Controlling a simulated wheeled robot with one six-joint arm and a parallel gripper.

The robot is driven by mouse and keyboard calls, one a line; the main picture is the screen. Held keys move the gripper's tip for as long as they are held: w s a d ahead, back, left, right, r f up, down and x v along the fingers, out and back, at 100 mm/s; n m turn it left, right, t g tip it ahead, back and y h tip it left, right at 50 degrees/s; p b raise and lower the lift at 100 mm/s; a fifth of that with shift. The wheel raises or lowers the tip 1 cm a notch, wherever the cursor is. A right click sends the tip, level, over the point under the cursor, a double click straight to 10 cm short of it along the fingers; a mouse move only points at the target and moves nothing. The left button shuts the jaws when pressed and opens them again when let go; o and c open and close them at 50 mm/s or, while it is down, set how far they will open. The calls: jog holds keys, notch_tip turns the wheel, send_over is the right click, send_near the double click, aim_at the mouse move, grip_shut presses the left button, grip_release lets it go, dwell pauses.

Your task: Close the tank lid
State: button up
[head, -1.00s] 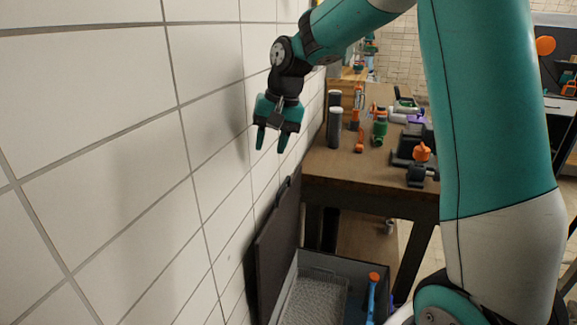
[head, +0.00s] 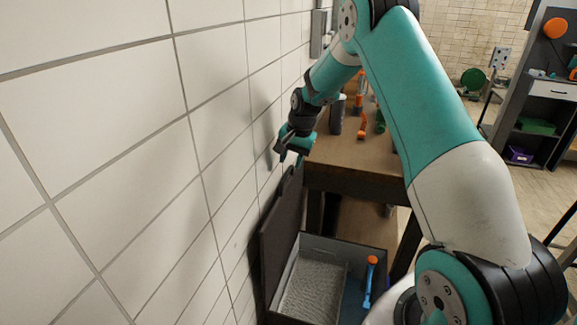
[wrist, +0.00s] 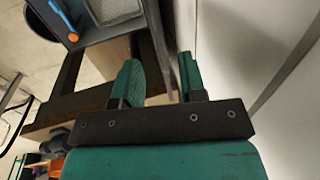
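The tank (head: 378,262) is an open grey box at the bottom of the head view, and its corner also shows at the top left of the wrist view (wrist: 83,36). Its dark lid (head: 280,235) stands upright on the tank's left side, close to the tiled wall. A small handle-like loop shows on the lid's top edge. My gripper (head: 290,156) is just above the lid's top edge, beside the wall.
A textured grey tray (head: 313,288) and an orange-ended blue tool (head: 369,280) lie inside the tank. A wooden workbench (head: 345,166) with several tools stands behind the tank. The white tiled wall (head: 120,150) is close on the left.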

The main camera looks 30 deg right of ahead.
aim_at(288, 173)
jog(key=shift+p+x, duration=0.35)
jog(key=shift+x, duration=1.75)
grip_shut()
